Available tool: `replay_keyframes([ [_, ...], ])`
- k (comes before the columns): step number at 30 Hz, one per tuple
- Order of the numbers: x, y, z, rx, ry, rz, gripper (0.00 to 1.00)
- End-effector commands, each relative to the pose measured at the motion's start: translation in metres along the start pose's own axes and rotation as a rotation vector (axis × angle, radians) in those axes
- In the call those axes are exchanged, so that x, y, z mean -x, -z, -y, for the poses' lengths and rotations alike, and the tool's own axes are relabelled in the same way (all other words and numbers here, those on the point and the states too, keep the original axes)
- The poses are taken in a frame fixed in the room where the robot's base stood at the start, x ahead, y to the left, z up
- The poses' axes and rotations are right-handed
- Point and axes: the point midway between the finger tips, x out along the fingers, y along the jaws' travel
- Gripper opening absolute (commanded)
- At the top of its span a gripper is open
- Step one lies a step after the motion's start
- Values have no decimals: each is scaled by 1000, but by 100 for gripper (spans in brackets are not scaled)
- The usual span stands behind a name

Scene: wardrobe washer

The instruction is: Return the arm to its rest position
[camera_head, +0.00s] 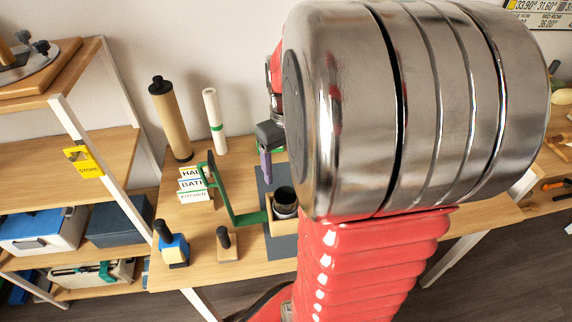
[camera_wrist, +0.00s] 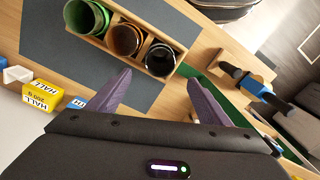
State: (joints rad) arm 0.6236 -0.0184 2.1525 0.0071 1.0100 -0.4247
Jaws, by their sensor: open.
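My arm, red with a large metal joint, fills the middle and right of the head view. My gripper (camera_head: 266,160) shows there only in part, with a purple finger above the table, beside the green frame. In the wrist view my gripper (camera_wrist: 162,92) has its two purple fingers spread wide apart with nothing between them. A wooden holder (camera_wrist: 160,68) with several dark, brown and green cups lies just beyond the fingertips. My arm hides much of the table in the head view.
A shelf (camera_head: 95,150) with a yellow STORE tag (camera_head: 84,162) stands left.

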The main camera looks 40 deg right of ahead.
Motion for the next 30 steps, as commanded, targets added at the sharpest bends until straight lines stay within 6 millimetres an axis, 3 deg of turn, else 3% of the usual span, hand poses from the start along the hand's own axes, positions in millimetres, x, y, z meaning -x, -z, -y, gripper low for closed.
replay_keyframes([
  [23,-4,-1,0,-77,-2,-3,72],
  [30,-1,-15,19,-167,-13,-34,72],
])
